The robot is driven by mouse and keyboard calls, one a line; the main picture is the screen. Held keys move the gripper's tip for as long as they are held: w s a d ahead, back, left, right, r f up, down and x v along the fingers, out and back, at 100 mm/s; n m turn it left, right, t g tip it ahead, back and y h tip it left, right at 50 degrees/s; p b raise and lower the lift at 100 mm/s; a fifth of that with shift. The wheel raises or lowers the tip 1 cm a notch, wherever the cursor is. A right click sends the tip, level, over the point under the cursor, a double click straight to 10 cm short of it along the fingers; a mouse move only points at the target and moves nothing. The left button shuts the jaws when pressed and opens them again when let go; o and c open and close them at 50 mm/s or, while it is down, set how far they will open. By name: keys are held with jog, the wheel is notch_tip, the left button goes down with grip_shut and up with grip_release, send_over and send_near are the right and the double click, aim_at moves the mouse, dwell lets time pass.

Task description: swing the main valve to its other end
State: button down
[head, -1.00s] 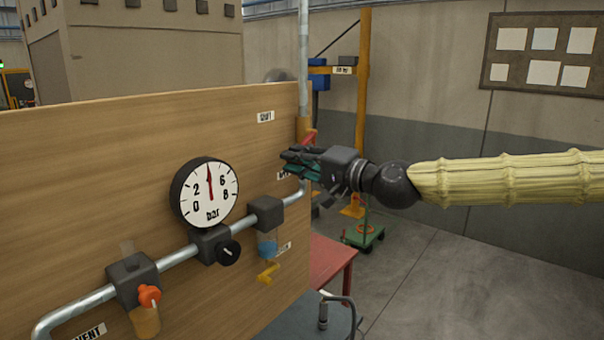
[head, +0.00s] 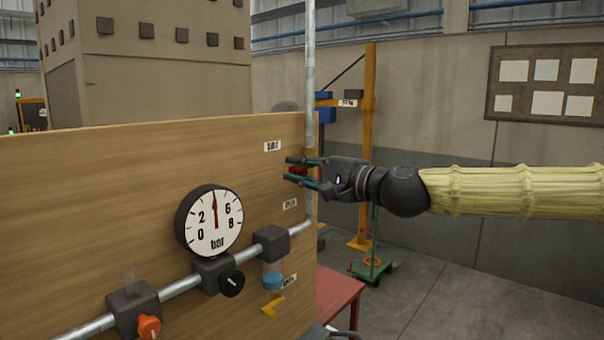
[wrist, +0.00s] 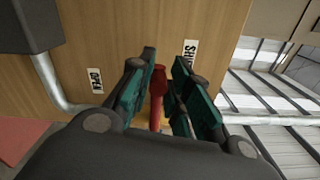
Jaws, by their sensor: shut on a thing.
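The main valve's red lever (wrist: 157,100) stands between my gripper's two teal-padded fingers in the wrist view. In the head view, a little of the red lever (head: 298,171) shows at the fingertips, by the board's right edge. My gripper (head: 304,173) is shut on the lever, reaching in from the right; it also shows in the wrist view (wrist: 158,85). The OPEN label (wrist: 95,80) is left of the fingers and the SHUT label (wrist: 190,52) right of them in the wrist view. The fingers hide part of the lever and valve.
The wooden board (head: 100,190) carries a bar gauge (head: 210,220), a black knob (head: 232,283), an orange knob (head: 149,326) and a yellow handle (head: 272,305) along a pipe. A vertical pipe (head: 310,70) rises at its right edge. A red table (head: 340,293) stands below.

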jog(key=shift+f, duration=0.2)
jog(key=c, duration=1.4)
grip_release()
jog(key=shift+d+r, duration=0.1)
jog(key=v, duration=1.2)
jog(key=shift+w, duration=0.1)
